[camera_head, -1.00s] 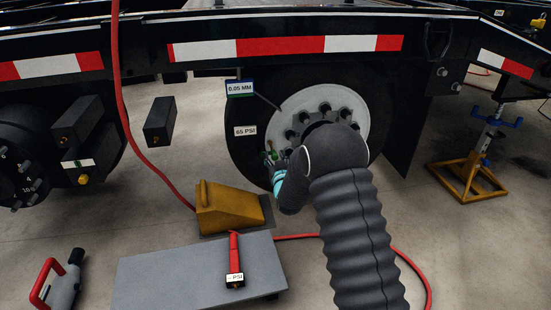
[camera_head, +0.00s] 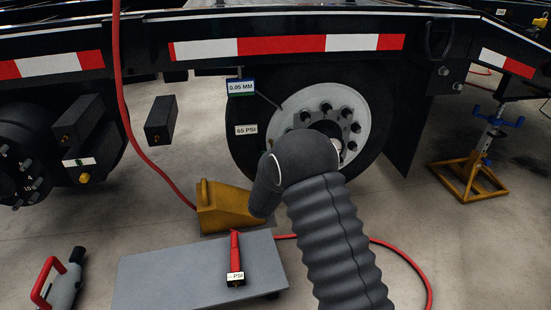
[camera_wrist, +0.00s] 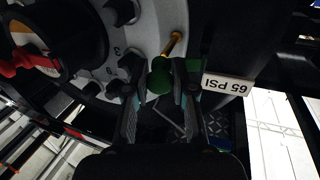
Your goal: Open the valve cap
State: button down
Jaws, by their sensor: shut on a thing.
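The green valve cap (camera_wrist: 160,78) sits between the two fingertips of my gripper (camera_wrist: 161,88) in the wrist view, and my gripper is shut on it. The brass valve stem (camera_wrist: 175,44) on the wheel ends close to the cap. I cannot tell whether the cap still touches it. The wheel's pale rim (camera_head: 373,126) and tire (camera_head: 246,150) show in the head view. There my own arm hides my gripper, the cap and the stem.
A white 65 PSI label (camera_head: 246,130) is beside the wheel, under a 0.05 MM label (camera_head: 241,87). A yellow chock (camera_head: 225,208) stands before the tire. A red-handled PSI gauge (camera_head: 235,260) lies on a grey platform (camera_head: 165,275). A yellow jack stand (camera_head: 469,178) is at right.

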jog(key=shift+s+a+m+g+h, duration=0.35)
jog(key=shift+a+m+g+h, duration=0.6)
jog(key=shift+m+h, duration=1)
jog(key=shift+s+a+m+g+h, duration=0.4)
jog(key=shift+m+g+h, duration=0.95)
jog(key=shift+h, duration=1.1)
jog(key=shift+s+a+m+g+h, duration=0.35)
jog(key=shift+a+m+g+h, duration=0.35)
jog(key=shift+m+g+h, duration=1.1)
jog(key=shift+a+t+h, duration=0.1)
jog(key=shift+t+h, duration=0.3)
jog(key=shift+h, duration=0.2)
jog(key=shift+r, duration=0.1)
jog(key=c, duration=0.9)
grip_release()
jog(key=shift+c, duration=0.2)
jog(key=v, duration=1.2)
